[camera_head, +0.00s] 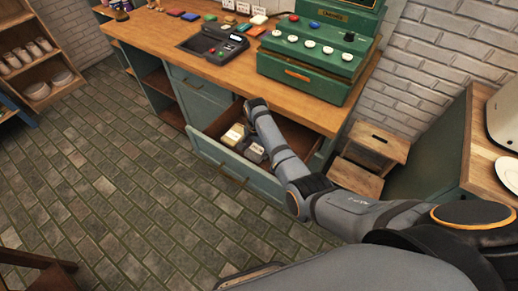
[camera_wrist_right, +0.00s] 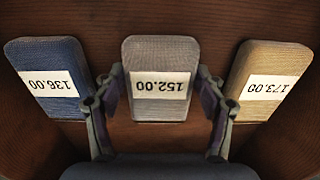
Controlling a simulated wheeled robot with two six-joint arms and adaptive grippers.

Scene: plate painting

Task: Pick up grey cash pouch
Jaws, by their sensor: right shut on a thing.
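In the right wrist view the grey cash pouch (camera_wrist_right: 160,55) stands in the middle, with a white label reading 152.00 upside down. My right gripper (camera_wrist_right: 159,84) is shut on it, one finger at each side. A blue pouch (camera_wrist_right: 45,55) labelled 136.00 is to its left and a tan pouch (camera_wrist_right: 272,60) labelled 173.00 to its right, both apart from the fingers. In the head view my right arm reaches into the open drawer (camera_head: 222,158) and hides the fingertips. The tan pouch (camera_head: 235,134) shows there beside a darker pouch. My left gripper is not in view.
The drawer is under a wooden counter (camera_head: 165,45) that carries a green cash register (camera_head: 310,72) and a dark card terminal (camera_head: 213,43). A wooden step stool (camera_head: 375,142) stands right of the drawer. The brick floor on the left is clear.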

